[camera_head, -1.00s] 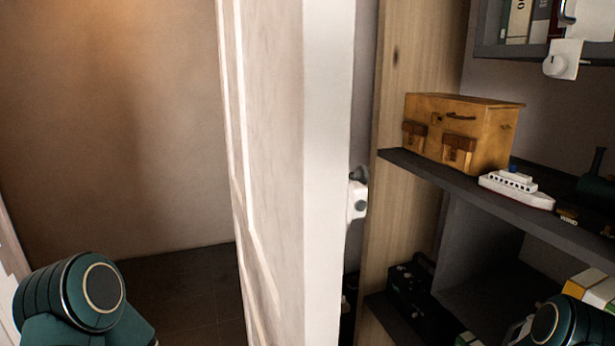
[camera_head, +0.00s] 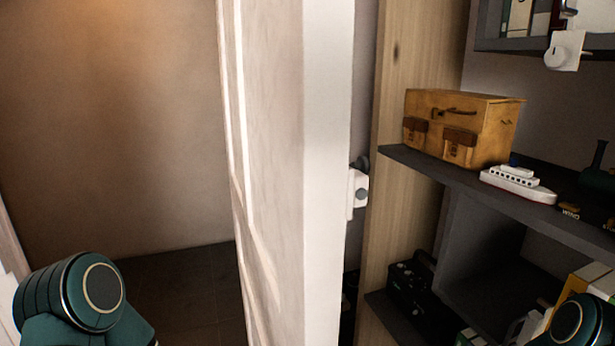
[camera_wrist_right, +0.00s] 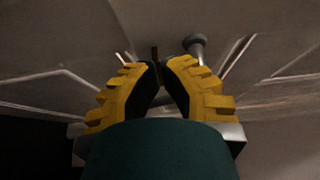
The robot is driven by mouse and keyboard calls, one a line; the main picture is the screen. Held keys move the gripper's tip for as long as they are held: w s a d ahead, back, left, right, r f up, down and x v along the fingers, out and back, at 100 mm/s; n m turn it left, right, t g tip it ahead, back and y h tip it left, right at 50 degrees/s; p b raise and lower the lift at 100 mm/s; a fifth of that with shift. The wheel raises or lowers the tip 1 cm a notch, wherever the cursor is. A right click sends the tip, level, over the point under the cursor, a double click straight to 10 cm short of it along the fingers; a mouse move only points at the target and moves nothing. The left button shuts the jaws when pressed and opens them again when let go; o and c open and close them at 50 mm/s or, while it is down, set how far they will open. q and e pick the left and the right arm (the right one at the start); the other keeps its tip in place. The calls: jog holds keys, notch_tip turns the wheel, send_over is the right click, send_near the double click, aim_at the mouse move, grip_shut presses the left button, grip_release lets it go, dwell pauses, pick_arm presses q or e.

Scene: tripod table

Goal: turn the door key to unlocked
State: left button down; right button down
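The pale door (camera_head: 325,180) stands almost edge-on in the middle of the head view. A small white fitting with a grey round part (camera_head: 360,190) shows just right of its edge; I cannot tell what it is. In the right wrist view, my right gripper (camera_wrist_right: 159,70) faces a panelled surface. Its yellow and black fingers lean together, and their tips nearly meet at a thin, upright brown piece that looks like the key (camera_wrist_right: 155,52). Most of this piece is hidden. A round grey knob (camera_wrist_right: 195,41) is just right of the tips. My left gripper is out of view.
Right of the door is a dark shelf (camera_head: 560,225) with a tan case (camera_head: 490,125) and a white toy ship (camera_head: 518,184). A white fitting with a round knob (camera_head: 565,50) shows at the upper right. Dark floor (camera_head: 185,290) lies open on the left.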

jog(key=shift+s+d, duration=0.1)
jog(key=shift+s, duration=0.05)
jog(key=w+d+b, duration=0.1)
jog(key=d, duration=0.4)
jog(key=shift+w+d, duration=0.3)
jog(key=shift+d, duration=0.1)
jog(key=shift+r, duration=0.1)
jog(key=s+a+m+g+h+p, duration=0.1)
jog(key=s+a+m+h+p, duration=0.1)
jog(key=a+m+p, duration=0.1)
jog(key=shift+s+a+r+m+h, duration=0.15)
jog(key=shift+a+r+m+h, duration=0.15)
jog(key=shift+a+m, duration=0.8)
dwell(0.4)
